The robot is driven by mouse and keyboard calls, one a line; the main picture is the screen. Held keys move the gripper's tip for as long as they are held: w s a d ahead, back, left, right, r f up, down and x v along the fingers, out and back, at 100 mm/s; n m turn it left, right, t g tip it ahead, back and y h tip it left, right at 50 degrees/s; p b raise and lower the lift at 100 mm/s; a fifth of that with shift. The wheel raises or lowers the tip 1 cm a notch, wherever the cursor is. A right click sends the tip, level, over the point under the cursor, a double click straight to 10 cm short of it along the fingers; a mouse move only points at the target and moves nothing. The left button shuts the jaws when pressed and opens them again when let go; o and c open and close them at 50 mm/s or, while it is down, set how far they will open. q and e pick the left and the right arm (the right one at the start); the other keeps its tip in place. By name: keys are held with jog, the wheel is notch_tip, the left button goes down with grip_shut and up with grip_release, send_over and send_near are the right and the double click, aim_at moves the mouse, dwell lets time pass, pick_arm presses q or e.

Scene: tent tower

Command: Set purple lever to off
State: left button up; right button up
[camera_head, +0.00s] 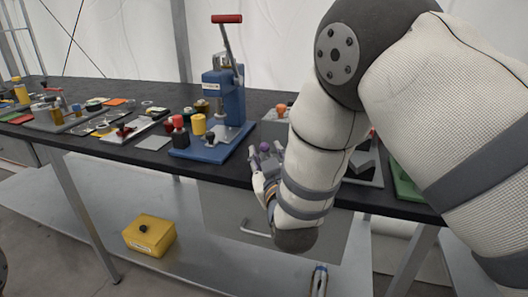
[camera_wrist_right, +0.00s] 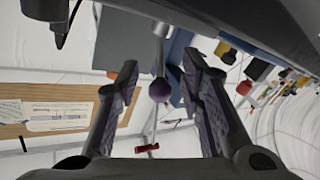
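The purple lever's round knob (camera_wrist_right: 159,90) shows in the right wrist view on a pale metal stem that runs to the top of the picture. In the head view the purple knob (camera_head: 265,147) is a small spot at the front edge of the table. My right gripper (camera_head: 263,153) is at the knob in the head view. In the right wrist view my right gripper (camera_wrist_right: 160,62) is open, one finger on each side of the knob, with gaps on both sides. The lever's base is mostly hidden by my right arm. My left gripper is not in view.
A blue press (camera_head: 222,100) with a red-topped handle stands left of my right gripper on the black table (camera_head: 100,82). Several small parts and trays lie farther left. A green object (camera_head: 405,185) is right of my arm. A yellow box (camera_head: 150,235) sits on the lower shelf.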

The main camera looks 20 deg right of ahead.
jog(key=shift+w+d, duration=0.15)
jog(key=shift+w, duration=0.85)
grip_shut()
jog(key=shift+r, duration=0.1)
